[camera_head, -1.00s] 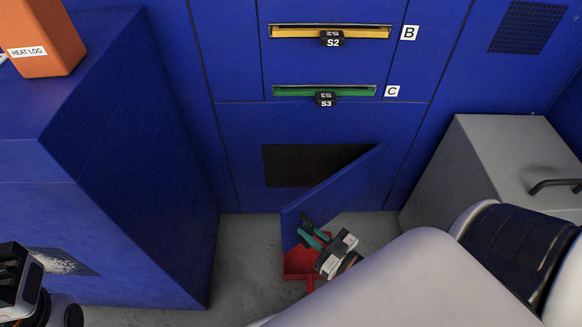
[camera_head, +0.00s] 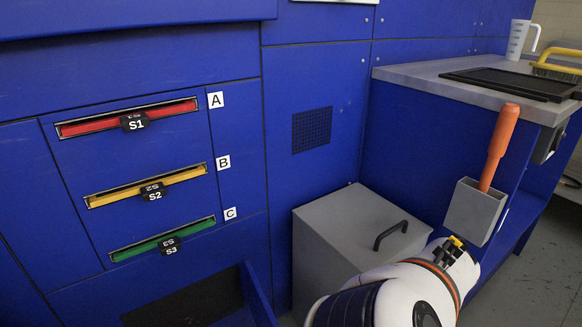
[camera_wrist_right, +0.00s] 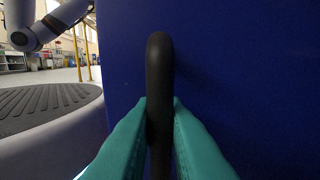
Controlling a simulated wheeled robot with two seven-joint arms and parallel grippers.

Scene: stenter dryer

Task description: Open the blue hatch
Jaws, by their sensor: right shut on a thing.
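The blue hatch (camera_head: 259,298) is low in the wall under the slot marked C and stands swung out, roughly square to the wall. The dark opening (camera_head: 185,303) shows to its left; the lower part of the hatch is cut off by the frame. In the right wrist view, my right gripper (camera_wrist_right: 160,108) has its teal fingers on both sides of a black handle (camera_wrist_right: 158,65) on the blue hatch panel (camera_wrist_right: 245,70). It is shut on that handle. In the head view my right gripper does not show. My left gripper is out of view.
A grey lidded box (camera_head: 345,235) with a black handle stands right of the hatch. A grey holder (camera_head: 473,212) with an orange-handled tool hangs on the bench side. The bench (camera_head: 440,75) carries a white jug (camera_head: 517,40) and a black tray (camera_head: 510,84).

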